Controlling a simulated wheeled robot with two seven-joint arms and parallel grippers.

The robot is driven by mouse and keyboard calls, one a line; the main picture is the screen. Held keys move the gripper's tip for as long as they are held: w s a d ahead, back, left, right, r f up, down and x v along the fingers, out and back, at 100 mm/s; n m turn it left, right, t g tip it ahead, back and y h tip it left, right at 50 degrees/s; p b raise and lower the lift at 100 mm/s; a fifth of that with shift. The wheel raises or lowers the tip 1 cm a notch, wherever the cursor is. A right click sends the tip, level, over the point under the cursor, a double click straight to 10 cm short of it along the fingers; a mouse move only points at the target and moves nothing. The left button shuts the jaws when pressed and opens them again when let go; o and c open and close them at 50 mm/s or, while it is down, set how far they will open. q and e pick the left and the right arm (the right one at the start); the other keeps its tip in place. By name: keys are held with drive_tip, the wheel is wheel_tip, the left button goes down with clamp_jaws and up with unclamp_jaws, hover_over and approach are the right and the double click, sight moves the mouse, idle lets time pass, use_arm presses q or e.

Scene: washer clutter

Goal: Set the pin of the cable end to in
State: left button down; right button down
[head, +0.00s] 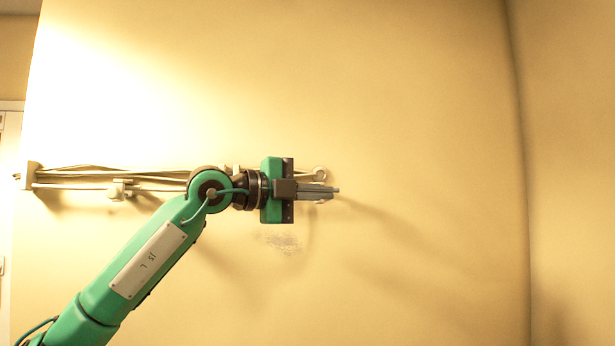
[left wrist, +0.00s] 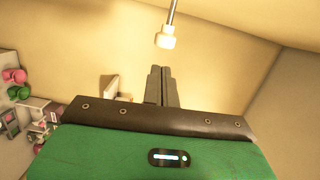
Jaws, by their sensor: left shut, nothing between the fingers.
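My left gripper (head: 337,190) is shut and empty, pointing right in front of the wall in the head view. In the left wrist view its closed fingers (left wrist: 160,72) point up the picture. Just beyond them a pale, blocky end piece (left wrist: 166,40) hangs on a thin grey rod or cable; it looks like the cable end, but I cannot be sure. A gap shows between it and the fingertips in that view. No separate pin can be made out. My right gripper is in neither view.
Thin pale rods or cables (head: 75,178) run along the wall behind my left arm, with a round end (head: 320,173) close to the fingers. Pink and green objects (left wrist: 15,80) sit at the left of the wrist view. The wall right of the gripper is bare.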

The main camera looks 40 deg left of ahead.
use_arm(q)
drive_tip(key=shift+w+a, duration=0.45)
drive_tip(key=shift+a, duration=0.3)
drive_tip(key=shift+d, duration=0.15)
drive_tip(key=w+a, duration=0.2)
drive_tip(key=shift+w+a, duration=0.1)
drive_tip(key=shift+a, duration=0.3)
drive_tip(key=shift+w+p, duration=0.1)
drive_tip(key=shift+p, duration=0.2)
